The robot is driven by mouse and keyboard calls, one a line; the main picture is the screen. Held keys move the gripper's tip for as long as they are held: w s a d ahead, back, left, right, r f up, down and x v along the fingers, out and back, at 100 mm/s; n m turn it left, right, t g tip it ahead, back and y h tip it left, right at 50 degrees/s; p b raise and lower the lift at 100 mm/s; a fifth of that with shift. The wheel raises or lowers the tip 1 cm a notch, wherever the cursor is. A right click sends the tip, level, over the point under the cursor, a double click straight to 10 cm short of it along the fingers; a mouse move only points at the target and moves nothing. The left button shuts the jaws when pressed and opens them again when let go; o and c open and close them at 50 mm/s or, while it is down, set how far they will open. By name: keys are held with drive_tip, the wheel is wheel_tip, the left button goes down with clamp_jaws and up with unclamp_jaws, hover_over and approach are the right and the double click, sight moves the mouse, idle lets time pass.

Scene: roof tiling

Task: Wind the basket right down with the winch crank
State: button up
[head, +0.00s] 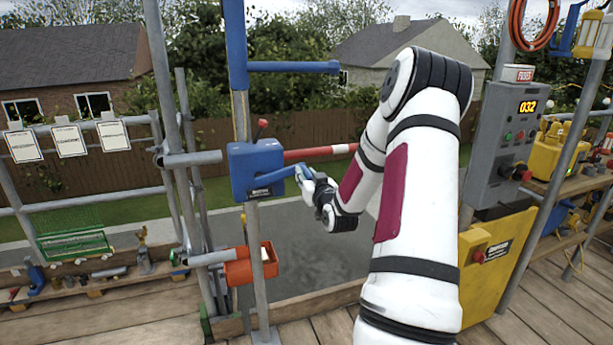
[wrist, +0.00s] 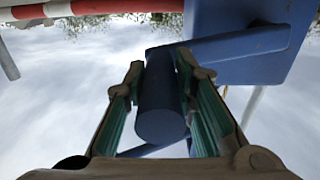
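The blue winch (head: 255,165) is fixed to an upright post, with a red-knobbed lever on top. Its blue crank arm (head: 275,176) points right and slightly up; it also shows in the wrist view (wrist: 235,45). My gripper (head: 308,180) is at the crank's outer end. In the wrist view, its two fingertips (wrist: 160,72) close on both sides of the dark blue crank handle (wrist: 160,110) and appear to touch it. An orange-red basket (head: 250,267) hangs below the winch, near the deck edge, partly behind the post. Its rope cannot be made out.
A red-and-white bar (head: 320,152) runs behind the crank across the deck opening. A grey control box (head: 500,135) reading 032 and a yellow cabinet (head: 495,260) stand at right. A green wire basket (head: 80,244) and small tools lie at left.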

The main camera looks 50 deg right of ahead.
clamp_jaws()
drive_tip(key=shift+r, duration=0.15)
drive_tip(key=shift+w+a+r+n+b, duration=0.1)
drive_tip(key=shift+a+r+n+b, duration=0.1)
drive_tip(key=shift+r+n, duration=0.2)
drive_tip(key=shift+w+a+r+n+b, duration=0.1)
drive_tip(key=shift+r+n+b, duration=0.05)
drive_tip(key=shift+r+n, duration=0.25)
drive_tip(key=w+a+r+n+b, duration=0.6)
drive_tip(key=a+r+n+b, duration=0.2)
drive_tip(key=n+b, duration=0.6)
drive_tip(key=a+b, duration=0.2)
drive_tip(key=b, duration=0.2)
drive_tip(key=shift+w+a+r, duration=0.3)
drive_tip(key=shift+a+r, duration=0.05)
drive_tip(key=shift+a, duration=0.05)
drive_tip(key=shift+a+n, duration=0.1)
drive_tip(key=shift+n, duration=0.2)
